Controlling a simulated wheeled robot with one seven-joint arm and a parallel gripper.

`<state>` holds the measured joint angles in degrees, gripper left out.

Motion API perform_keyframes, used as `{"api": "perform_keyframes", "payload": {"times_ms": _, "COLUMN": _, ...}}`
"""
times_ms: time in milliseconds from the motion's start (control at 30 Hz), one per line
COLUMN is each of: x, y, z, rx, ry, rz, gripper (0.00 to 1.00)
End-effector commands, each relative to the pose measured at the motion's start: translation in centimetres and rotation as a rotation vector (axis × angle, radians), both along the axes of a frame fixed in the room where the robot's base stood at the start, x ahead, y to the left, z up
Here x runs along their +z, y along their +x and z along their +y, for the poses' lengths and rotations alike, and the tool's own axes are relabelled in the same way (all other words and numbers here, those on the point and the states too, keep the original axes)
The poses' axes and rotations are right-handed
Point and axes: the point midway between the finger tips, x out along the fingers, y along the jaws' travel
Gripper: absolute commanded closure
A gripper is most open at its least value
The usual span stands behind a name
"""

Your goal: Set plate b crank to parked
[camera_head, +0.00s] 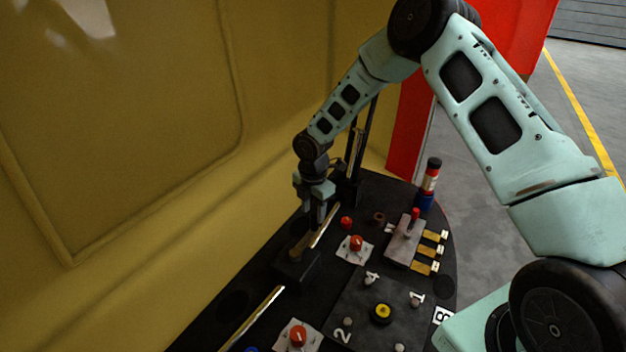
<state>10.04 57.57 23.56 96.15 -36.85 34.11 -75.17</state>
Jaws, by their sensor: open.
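A dark square plate (358,302) lies at the bottom centre, with a yellow-topped black knob (382,313) in its middle and white number marks around it. A white label (442,316), which looks like a B or an 8, sits at its right edge. I cannot tell for sure which part is the plate b crank. My gripper (317,222) is open and points down, up and left of that plate. It is close to a brass bar (327,225) that rises from a black block (296,266); I cannot tell whether they touch.
Red knobs on white plates (355,249) (298,337) stand near the dark plate. A grey box with a red-tipped lever (405,240) and a banded post (430,185) stand at the right. Another brass bar (252,318) lies lower left. A yellow wall (120,130) closes the left.

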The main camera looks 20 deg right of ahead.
Motion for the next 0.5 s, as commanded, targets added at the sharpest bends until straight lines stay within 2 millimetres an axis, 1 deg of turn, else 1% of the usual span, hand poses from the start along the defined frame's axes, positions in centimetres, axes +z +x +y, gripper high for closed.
{"api": "perform_keyframes", "payload": {"times_ms": 33, "x": 1.2, "y": 0.1, "z": -0.1, "rx": -0.001, "ry": -0.001, "rz": -0.004, "gripper": 0.57}}
{"api": "perform_keyframes", "payload": {"times_ms": 300, "x": 7.6, "y": 0.1, "z": -0.1, "rx": -0.001, "ry": 0.000, "rz": -0.005, "gripper": 0.57}}
{"api": "perform_keyframes", "payload": {"times_ms": 500, "x": 11.3, "y": 0.1, "z": 0.0, "rx": -0.001, "ry": 0.001, "rz": -0.003, "gripper": 0.57}}
